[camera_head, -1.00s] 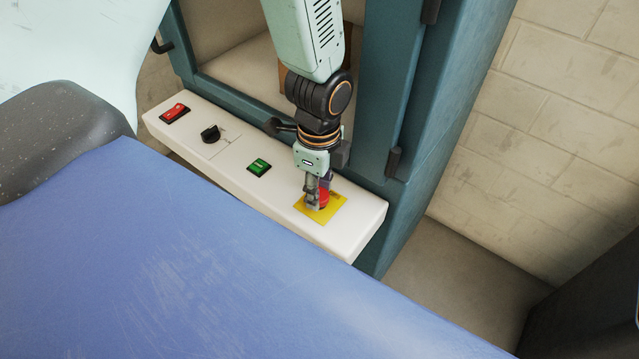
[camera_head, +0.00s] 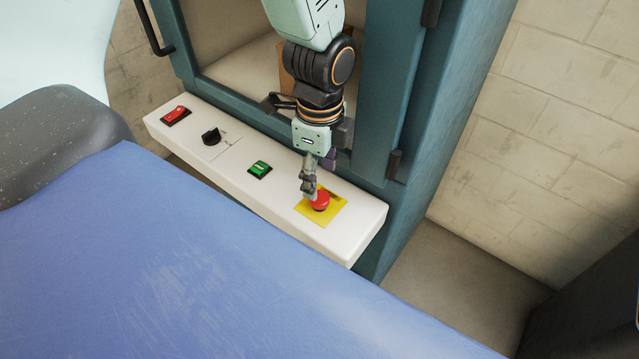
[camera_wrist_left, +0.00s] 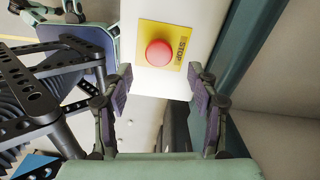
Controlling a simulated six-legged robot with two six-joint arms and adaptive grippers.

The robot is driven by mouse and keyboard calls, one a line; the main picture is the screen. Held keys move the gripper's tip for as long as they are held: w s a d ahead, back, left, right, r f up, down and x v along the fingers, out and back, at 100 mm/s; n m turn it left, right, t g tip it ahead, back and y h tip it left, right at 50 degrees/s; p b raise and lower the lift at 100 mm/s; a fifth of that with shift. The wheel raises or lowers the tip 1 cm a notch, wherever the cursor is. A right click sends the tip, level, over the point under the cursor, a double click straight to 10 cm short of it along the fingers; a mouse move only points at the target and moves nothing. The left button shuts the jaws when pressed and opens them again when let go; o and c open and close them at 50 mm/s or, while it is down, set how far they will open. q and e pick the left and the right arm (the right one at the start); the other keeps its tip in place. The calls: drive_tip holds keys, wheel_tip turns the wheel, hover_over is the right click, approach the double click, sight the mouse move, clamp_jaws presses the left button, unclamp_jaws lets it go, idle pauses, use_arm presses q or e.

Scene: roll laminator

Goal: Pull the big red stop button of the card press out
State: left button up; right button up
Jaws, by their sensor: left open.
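The red stop button (camera_head: 320,201) sits on a yellow plate (camera_head: 328,214) at the right end of the white control panel (camera_head: 362,229). In the left wrist view the round button (camera_wrist_left: 159,53) shows whole on its yellow plate marked STOP (camera_wrist_left: 183,31). My left gripper (camera_head: 318,182) is just above and behind the button in the head view. In the wrist view the two fingers of the left gripper (camera_wrist_left: 160,90) are spread wide with nothing between them, and the button lies ahead of them. My right gripper is not clearly in view.
The panel also carries a red rocker switch (camera_head: 176,115), a black knob (camera_head: 211,136) and a green switch (camera_head: 259,169). The teal cabinet frame (camera_head: 385,100) rises close behind my left gripper. A brick wall (camera_head: 560,110) stands at the right.

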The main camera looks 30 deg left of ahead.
sight(320, 197)
use_arm(q)
wheel_tip(320, 197, up, 7)
drive_tip(key=shift+r, duration=0.15)
idle(0.7)
